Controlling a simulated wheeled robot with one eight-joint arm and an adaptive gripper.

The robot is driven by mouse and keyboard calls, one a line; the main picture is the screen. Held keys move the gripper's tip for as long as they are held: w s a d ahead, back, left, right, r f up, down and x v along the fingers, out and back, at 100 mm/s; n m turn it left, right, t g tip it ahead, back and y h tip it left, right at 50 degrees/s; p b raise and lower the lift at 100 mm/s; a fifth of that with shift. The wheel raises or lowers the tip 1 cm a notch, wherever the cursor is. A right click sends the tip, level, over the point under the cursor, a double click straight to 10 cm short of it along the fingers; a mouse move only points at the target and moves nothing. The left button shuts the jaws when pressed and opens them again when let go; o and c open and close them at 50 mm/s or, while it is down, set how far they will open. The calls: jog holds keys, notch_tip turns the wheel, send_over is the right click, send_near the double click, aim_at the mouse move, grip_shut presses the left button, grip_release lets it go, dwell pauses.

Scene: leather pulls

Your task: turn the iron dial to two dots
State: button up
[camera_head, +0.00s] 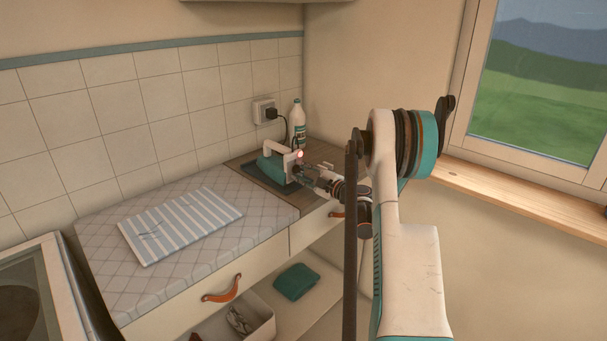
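The iron (274,164) is teal with a white handle and a pale heel end. It rests on a dark pad (262,180) at the far right of the counter. A small reddish light glows on its heel end, which faces right. My gripper (301,170) is at that heel end, reaching in from the right, touching or very close to it. The dial and its dots cannot be made out; the gripper covers that part. The fingers are too small to tell whether they are open or shut.
A white bottle (297,124) stands behind the iron, near a wall socket (265,110) with a plug and cord. A striped cloth (180,224) lies on the quilted ironing surface (105,266) at left. Drawers with orange leather pulls (222,290) are below. A window is at right.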

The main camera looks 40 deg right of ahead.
jog(key=s, duration=1.2)
jog(key=shift+d, duration=0.45)
